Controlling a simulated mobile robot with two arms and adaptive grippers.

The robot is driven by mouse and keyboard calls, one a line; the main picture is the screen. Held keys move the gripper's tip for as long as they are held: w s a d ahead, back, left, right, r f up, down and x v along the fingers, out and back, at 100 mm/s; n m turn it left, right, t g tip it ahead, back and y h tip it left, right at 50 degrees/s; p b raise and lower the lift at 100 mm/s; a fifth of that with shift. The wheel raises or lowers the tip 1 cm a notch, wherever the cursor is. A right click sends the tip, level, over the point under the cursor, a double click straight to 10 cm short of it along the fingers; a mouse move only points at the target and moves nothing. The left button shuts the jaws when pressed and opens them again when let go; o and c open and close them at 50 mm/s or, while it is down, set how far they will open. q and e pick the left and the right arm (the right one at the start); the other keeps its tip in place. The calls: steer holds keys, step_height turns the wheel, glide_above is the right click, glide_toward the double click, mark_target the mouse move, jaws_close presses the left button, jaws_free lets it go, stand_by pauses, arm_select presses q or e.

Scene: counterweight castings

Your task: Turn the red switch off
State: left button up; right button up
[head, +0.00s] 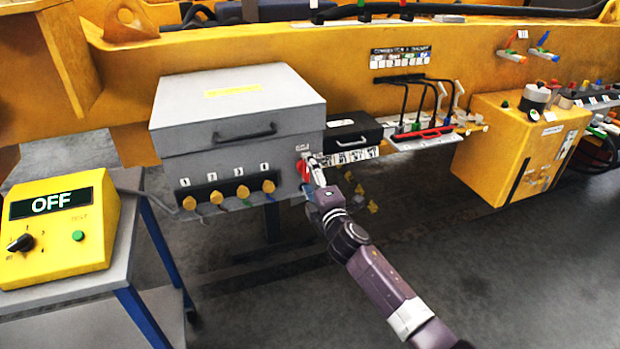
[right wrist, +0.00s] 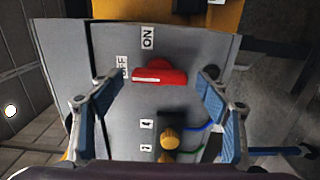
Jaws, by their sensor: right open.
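The red switch (right wrist: 160,74) is on the grey side panel of the box, with an ON label (right wrist: 147,37) and an OFF label (right wrist: 123,66) beside it. In the right wrist view its handle lies sideways across the picture. My right gripper (right wrist: 162,80) is open, its blue-padded fingers on either side of the switch with gaps on both sides. In the head view, the right gripper (head: 314,172) is at the box's right front, partly covering the red switch (head: 303,170). My left gripper is not in view.
The grey box (head: 235,110) has a handle and several numbered yellow knobs (head: 228,192). A yellow unit reading OFF (head: 60,228) stands on a cart at left. Floor at front is clear.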

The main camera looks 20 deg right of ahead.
steer(key=s, duration=1.2)
steer(key=shift+d, duration=0.2)
steer(key=s+d+f+m+g, duration=0.1)
steer(key=s+f+m+g, duration=0.1)
steer(key=f, duration=0.9)
steer(key=s+d+f+m+g, duration=0.1)
steer(key=s+f+m+g, duration=0.1)
steer(key=f, duration=0.9)
steer(key=s+d+f+m+g+h, duration=0.1)
steer(key=s+f+m+g, duration=0.15)
steer(key=s+f, duration=0.6)
steer(key=s+f+m+g, duration=0.25)
steer(key=s+f, duration=0.25)
steer(key=f, duration=0.7)
steer(key=s+f+m+g, duration=0.2)
steer(key=s+f, duration=0.4)
steer(key=s, duration=0.7)
steer(key=s+a+f+m+g, duration=0.1)
steer(key=s+f, duration=0.5)
steer(key=s, duration=0.7)
steer(key=s+a+f+m+g, duration=0.1)
steer(key=s+f+m+g, duration=0.3)
steer(key=s, duration=0.9)
step_height(320, 180, down, 3)
steer(key=shift+a+f+g, duration=0.1)
steer(key=shift+a+g, duration=0.15)
steer(key=shift+g, duration=0.25)
